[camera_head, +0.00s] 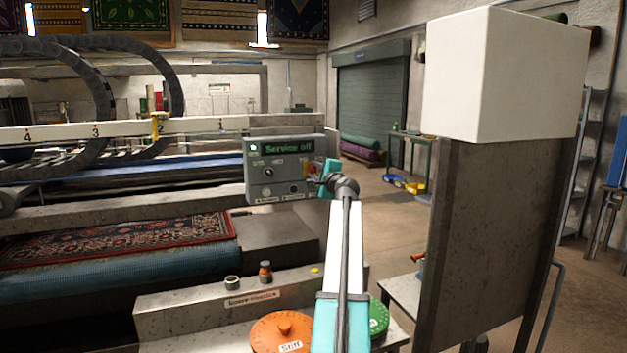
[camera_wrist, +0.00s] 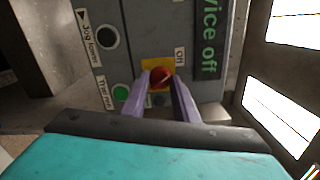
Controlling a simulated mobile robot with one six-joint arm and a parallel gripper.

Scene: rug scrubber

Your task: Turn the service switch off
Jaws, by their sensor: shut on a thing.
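The grey control panel (camera_head: 256,183) stands at the near end of the rug machine, and its green display (camera_head: 288,148) reads "Service off". In the wrist view the panel appears turned sideways, with part of the display (camera_wrist: 208,35) showing "vice off". My gripper (camera_wrist: 161,80) is shut on this knob, one pale finger at each side. The fingers partly hide the knob, so its exact angle is hard to tell. In the head view my wrist covers the panel's right side.
A dark knob (camera_wrist: 107,37) labelled "Jog" and a green button (camera_wrist: 121,92) lie close to my fingers on the panel. A patterned rug (camera_head: 120,240) lies on the machine. A tall post with a white box (camera_head: 495,80) stands at the right.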

